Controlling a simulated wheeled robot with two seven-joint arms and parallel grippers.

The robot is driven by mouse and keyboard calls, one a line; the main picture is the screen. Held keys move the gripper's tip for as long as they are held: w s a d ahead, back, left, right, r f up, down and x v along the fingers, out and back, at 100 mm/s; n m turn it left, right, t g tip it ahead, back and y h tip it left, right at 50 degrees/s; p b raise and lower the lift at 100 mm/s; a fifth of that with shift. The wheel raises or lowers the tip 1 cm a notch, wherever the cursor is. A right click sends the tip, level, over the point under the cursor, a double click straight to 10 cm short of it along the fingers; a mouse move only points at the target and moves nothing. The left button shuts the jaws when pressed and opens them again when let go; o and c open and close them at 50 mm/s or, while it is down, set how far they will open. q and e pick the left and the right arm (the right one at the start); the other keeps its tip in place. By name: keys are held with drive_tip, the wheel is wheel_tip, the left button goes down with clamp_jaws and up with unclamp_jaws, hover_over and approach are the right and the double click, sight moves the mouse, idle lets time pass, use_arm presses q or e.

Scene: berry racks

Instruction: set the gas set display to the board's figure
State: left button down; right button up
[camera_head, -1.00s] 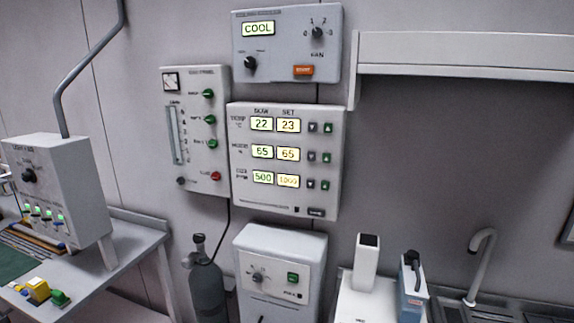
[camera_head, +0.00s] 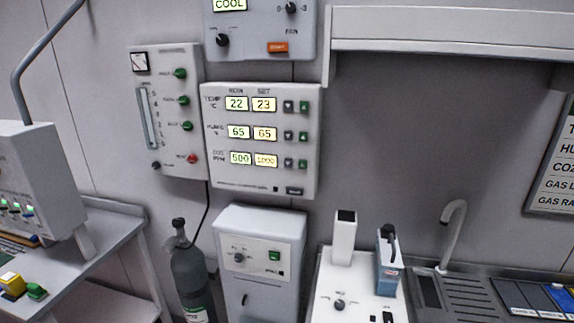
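The control panel (camera_head: 262,178) on the wall has NOW and SET columns. Its temperature row reads 22 and 23, its humidity row 65 and 65. In the gas row, labelled in PPM, the now display (camera_head: 241,158) reads 500 and the set display (camera_head: 266,160) reads 1000. A dark down button (camera_head: 288,162) and a green-marked up button (camera_head: 303,163) sit right of it. The board (camera_head: 556,170) is cut off at the right edge; lines starting HU, CO2, GAS L and GAS RA show, but no figures. Neither gripper is in view.
A gas panel (camera_head: 168,110) with a gauge tube hangs to the left. A grey gas cylinder (camera_head: 190,275) and a white cabinet (camera_head: 262,230) stand below. A bench with a sink tap (camera_head: 452,225) is at right, under a shelf (camera_head: 440,42).

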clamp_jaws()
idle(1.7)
